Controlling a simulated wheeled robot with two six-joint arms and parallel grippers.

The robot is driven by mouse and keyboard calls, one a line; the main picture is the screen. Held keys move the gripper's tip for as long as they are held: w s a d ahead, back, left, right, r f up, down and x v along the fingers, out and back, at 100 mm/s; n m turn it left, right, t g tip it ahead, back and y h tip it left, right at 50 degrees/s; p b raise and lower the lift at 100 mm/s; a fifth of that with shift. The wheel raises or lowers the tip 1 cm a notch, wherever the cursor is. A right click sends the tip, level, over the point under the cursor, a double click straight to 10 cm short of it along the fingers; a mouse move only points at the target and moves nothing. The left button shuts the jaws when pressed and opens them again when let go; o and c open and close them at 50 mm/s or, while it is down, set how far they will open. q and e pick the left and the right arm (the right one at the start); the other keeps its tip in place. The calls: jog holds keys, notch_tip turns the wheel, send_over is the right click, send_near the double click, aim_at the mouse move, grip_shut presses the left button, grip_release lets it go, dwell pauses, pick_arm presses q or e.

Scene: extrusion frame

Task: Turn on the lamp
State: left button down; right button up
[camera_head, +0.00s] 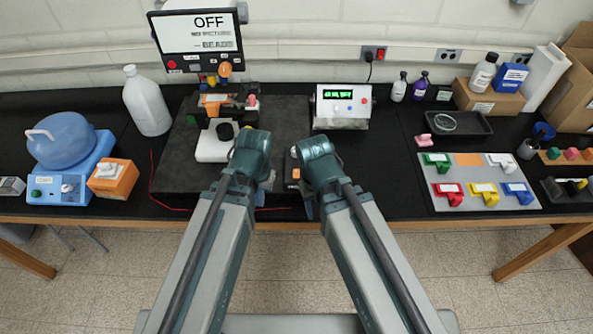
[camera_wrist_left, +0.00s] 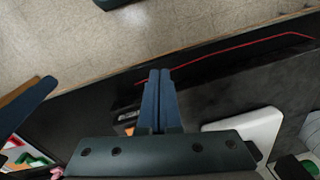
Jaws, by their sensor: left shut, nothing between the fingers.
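I cannot single out a lamp for certain. A microscope (camera_head: 213,145) with a white base stands on the dark mat; its base also shows in the left wrist view (camera_wrist_left: 245,135). Behind it a screen (camera_head: 198,36) reads OFF. A small dark box with orange (camera_head: 294,172) sits between my arms, partly hidden; a bit of it seems to show in the left wrist view (camera_wrist_left: 128,118). My left gripper (camera_wrist_left: 160,72) is shut and empty, pointing down right of the microscope base. My right gripper (camera_head: 309,208) is mostly hidden behind its own wrist; its jaws cannot be made out.
A white display box (camera_head: 342,106) with green digits and knobs stands behind my right arm. A blue-based unit (camera_head: 70,180), an orange box (camera_head: 112,178) and a white bottle (camera_head: 147,101) are at left. A tray with coloured blocks (camera_head: 483,210) is at right. A red wire runs along the mat.

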pick_arm(q)
jog(key=f, duration=0.1)
notch_tip(320, 180, up, 13)
jog(key=m+t+p, duration=0.1)
jog(key=m+p, duration=1.1)
jog(key=m, duration=0.3)
send_over(296, 170)
jog(key=s, duration=0.2)
jog(key=shift+d+f+h, duration=0.1)
jog(key=shift+f+h, duration=0.1)
jog(key=shift+h, duration=0.1)
jog(key=shift+f, duration=0.2)
jog(key=f+b, duration=0.4)
jog(key=w+f+b, duration=0.1)
jog(key=f+b, duration=0.8)
jog(key=shift+w+f+b, duration=0.3)
jog(key=shift+w+b, duration=0.05)
jog(key=shift+b, duration=0.05)
